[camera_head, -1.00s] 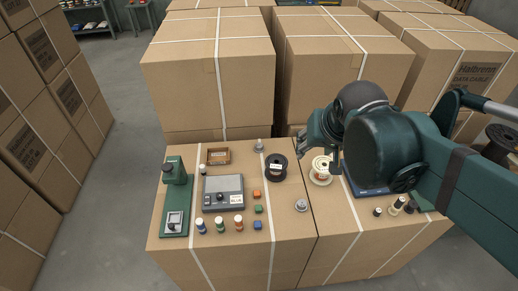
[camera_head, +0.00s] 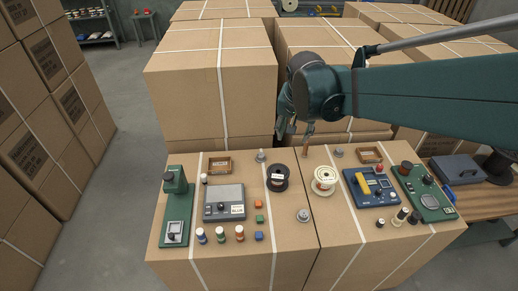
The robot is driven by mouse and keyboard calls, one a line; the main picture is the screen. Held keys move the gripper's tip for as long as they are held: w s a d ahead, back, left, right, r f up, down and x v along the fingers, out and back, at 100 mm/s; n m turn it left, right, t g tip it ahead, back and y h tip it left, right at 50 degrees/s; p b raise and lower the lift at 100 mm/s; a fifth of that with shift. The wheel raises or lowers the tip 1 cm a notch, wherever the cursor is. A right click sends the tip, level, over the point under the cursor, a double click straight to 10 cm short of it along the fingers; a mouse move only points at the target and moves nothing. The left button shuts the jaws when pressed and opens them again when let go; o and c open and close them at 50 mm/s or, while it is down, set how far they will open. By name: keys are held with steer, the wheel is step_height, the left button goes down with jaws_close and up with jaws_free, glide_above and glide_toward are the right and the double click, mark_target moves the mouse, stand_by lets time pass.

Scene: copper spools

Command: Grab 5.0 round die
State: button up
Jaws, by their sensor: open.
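I cannot read a 5.0 mark anywhere, so I cannot tell which thing is the 5.0 round die. Small round grey pieces stand at the back of the left box top (camera_head: 261,156), at its front right (camera_head: 304,215), and at the back of the right box top (camera_head: 339,152). Two small wooden trays, left (camera_head: 219,174) and right (camera_head: 370,160), lie at the back; their contents are too small to tell. My gripper (camera_head: 293,146) is open, pointing down above the back edge between the boxes, apart from the grey pieces. Nothing shows clearly between its fingers.
A black spool (camera_head: 278,183) and a pale spool (camera_head: 323,184) stand below my gripper. A grey device (camera_head: 224,207), a green stand (camera_head: 176,215), a blue device (camera_head: 370,193) and a green device (camera_head: 425,204) surround them. Tall cartons (camera_head: 209,104) rise behind.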

steer(key=w+a+f+m+g, duration=0.1)
steer(key=w+a+f+m, duration=0.3)
steer(key=w+f, duration=0.85)
steer(key=m+g+h+b, duration=0.1)
steer(key=m+g+h, duration=0.1)
glide_toward(260, 155)
steer(key=f, duration=0.1)
steer(key=shift+s+d+f, duration=0.15)
steer(key=shift+d, duration=0.25)
steer(key=shift+f, duration=0.1)
steer(key=shift+x, duration=1.2)
steer(key=shift+f, duration=0.1)
steer(key=shift+w+b+x, duration=0.2)
steer(key=shift+b+x, duration=0.5)
steer(key=shift+x, duration=1.85)
steer(key=shift+a, duration=0.1)
